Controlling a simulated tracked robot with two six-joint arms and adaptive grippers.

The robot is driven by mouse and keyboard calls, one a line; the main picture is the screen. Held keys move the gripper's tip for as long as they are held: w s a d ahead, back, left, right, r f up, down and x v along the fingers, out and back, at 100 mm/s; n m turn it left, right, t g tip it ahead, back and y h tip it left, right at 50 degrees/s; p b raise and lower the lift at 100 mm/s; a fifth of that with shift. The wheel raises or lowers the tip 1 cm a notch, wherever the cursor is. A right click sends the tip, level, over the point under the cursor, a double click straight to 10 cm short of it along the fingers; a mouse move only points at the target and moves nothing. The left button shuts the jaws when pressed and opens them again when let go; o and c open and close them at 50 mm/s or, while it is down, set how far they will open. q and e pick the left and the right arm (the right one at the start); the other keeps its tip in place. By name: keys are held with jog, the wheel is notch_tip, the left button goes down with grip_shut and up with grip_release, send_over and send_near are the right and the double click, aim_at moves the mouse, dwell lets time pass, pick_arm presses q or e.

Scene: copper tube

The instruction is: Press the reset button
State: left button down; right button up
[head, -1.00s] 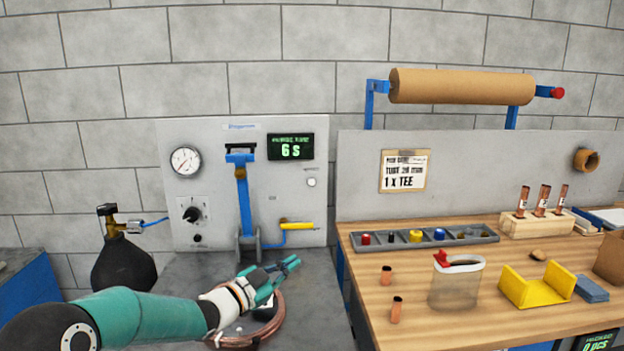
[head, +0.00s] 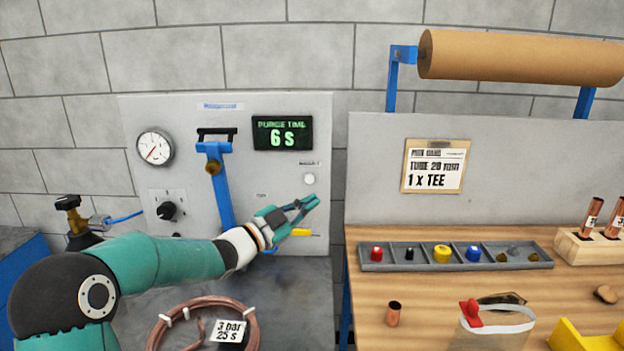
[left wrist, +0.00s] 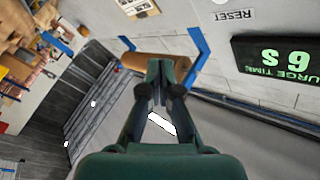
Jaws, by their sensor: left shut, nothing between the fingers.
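The reset button is a small round white button (head: 309,179) on the grey upright panel (head: 260,105), below the green-lit display and under a small label. My right gripper is not in view.
The display (head: 282,133) reads 6 s. A blue lever (head: 218,185), black knob (head: 167,210) and gauge (head: 155,147) are on the panel's left. A yellow handle (head: 303,232) is just below the gripper. A copper coil (head: 160,325) lies below the arm.

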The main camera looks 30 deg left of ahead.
aim_at(309, 179)
pick_arm(q)
jog(key=w+a+p, duration=0.5)
jog(key=w+p, duration=0.1)
jog(key=w, duration=0.1)
dwell(0.6)
dwell(1.1)
jog(key=shift+w+a, duration=0.15)
jog(key=shift+w, duration=0.1)
jog(key=shift+w+a, duration=0.1)
